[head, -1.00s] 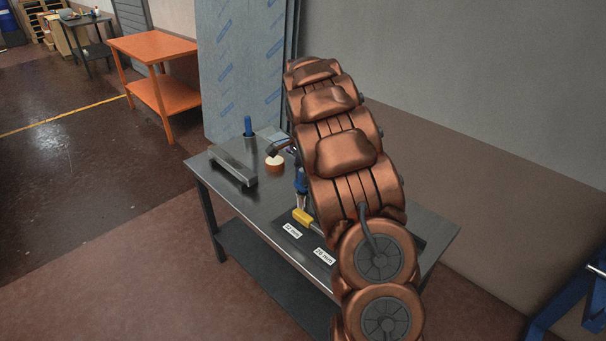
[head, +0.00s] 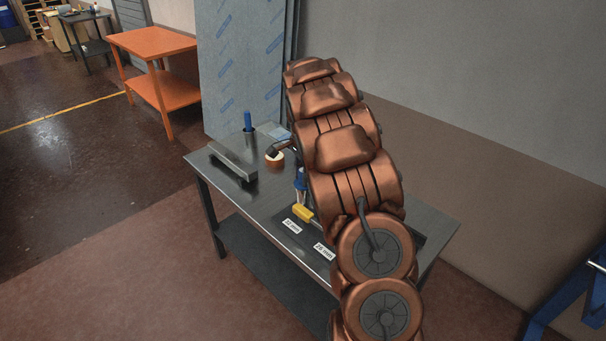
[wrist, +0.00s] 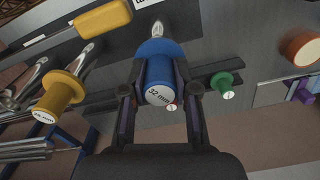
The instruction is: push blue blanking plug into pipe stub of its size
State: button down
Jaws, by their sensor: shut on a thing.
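My gripper (wrist: 160,70) is shut on the blue blanking plug (wrist: 158,82). The plug's end face, marked 32 mm, points toward the wrist camera and its wider collar faces away. A shiny metal piece (wrist: 157,32) shows just beyond the collar; I cannot tell whether it touches the plug. In the head view my arm hides the gripper. A blue piece (head: 300,178) shows beside the arm; I cannot tell if it is the plug. No open pipe end of the plug's size is clearly visible.
A yellow plug (wrist: 62,90) is at left and a green plug (wrist: 226,80) at right. A metal channel (head: 233,160), tape roll (head: 275,160) and blue cylinder (head: 248,121) stand farther back.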

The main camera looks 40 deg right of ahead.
jog(key=shift+f, duration=0.3)
jog(key=shift+c, duration=1.6)
grip_release()
jog(key=shift+r, duration=0.15)
jog(key=shift+r+p, duration=1.1)
jog(key=shift+r, duration=2.8)
